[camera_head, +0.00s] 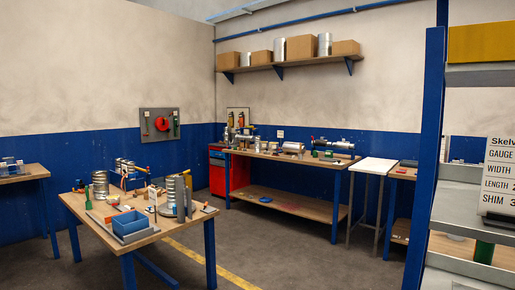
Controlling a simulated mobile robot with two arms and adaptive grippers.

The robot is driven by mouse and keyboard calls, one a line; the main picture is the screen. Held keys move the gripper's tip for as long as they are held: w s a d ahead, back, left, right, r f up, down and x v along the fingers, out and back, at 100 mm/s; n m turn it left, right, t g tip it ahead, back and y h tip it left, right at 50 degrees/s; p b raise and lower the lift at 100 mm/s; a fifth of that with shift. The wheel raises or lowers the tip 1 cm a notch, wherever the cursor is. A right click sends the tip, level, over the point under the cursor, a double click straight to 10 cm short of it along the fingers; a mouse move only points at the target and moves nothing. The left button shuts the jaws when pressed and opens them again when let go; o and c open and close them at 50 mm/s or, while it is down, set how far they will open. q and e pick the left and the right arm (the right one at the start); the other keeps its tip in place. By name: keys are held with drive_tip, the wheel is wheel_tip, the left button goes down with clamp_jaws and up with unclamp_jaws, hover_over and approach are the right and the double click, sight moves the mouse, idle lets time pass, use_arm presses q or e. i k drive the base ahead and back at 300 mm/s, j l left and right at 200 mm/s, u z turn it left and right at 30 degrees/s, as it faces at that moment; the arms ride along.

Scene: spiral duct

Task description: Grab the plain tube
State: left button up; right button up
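Neither of my grippers is in view. Several tube-like metal things are visible, and I cannot tell which is the plain tube. A ribbed metal cylinder (100,184) stands upright on the near table, and another ribbed cylinder (175,190) stands to its right. On the high wall shelf stand a short metal cylinder (245,59), a taller cylinder (280,49) and a third cylinder (325,43). Metal parts (293,147) on the back workbench are too small to tell apart.
The near table (133,247) also carries a blue bin (131,226). The back workbench (290,158) stands by the blue-and-cream wall, beside a red cabinet (218,172). A blue post (427,150) and a rack with a label card (500,178) fill the right. Open floor (290,245) lies between.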

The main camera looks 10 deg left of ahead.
sight(258, 144)
drive_tip(key=i+j+u, duration=0.3)
drive_tip(key=u, duration=0.15)
drive_tip(key=i+j+u, duration=0.15)
drive_tip(key=i+u, duration=0.25)
drive_tip(key=i+j+u, duration=0.2)
drive_tip(key=i+u, duration=0.55)
drive_tip(key=i, duration=0.3)
drive_tip(key=i+z, duration=0.8)
drive_tip(key=i+j+z, duration=0.2)
drive_tip(key=i+z, duration=0.2)
drive_tip(key=i+l+z, duration=0.3)
drive_tip(key=i+z, duration=0.65)
drive_tip(key=i, duration=0.2)
drive_tip(key=i+j+z, duration=0.15)
drive_tip(key=i+z, duration=0.35)
drive_tip(key=i+u, duration=0.1)
drive_tip(key=i, duration=0.5)
drive_tip(key=i+l, duration=0.1)
drive_tip(key=i, duration=0.5)
drive_tip(key=i+u, duration=0.15)
drive_tip(key=i, duration=0.45)
drive_tip(key=i+l+u, duration=0.1)
drive_tip(key=i, duration=0.5)
drive_tip(key=i+j+u, duration=0.25)
drive_tip(key=i+u, duration=0.2)
drive_tip(key=i, duration=0.15)
drive_tip(key=i+u, duration=0.5)
drive_tip(key=i+l+u, duration=0.25)
drive_tip(key=i+u, duration=0.2)
drive_tip(key=i, duration=0.25)
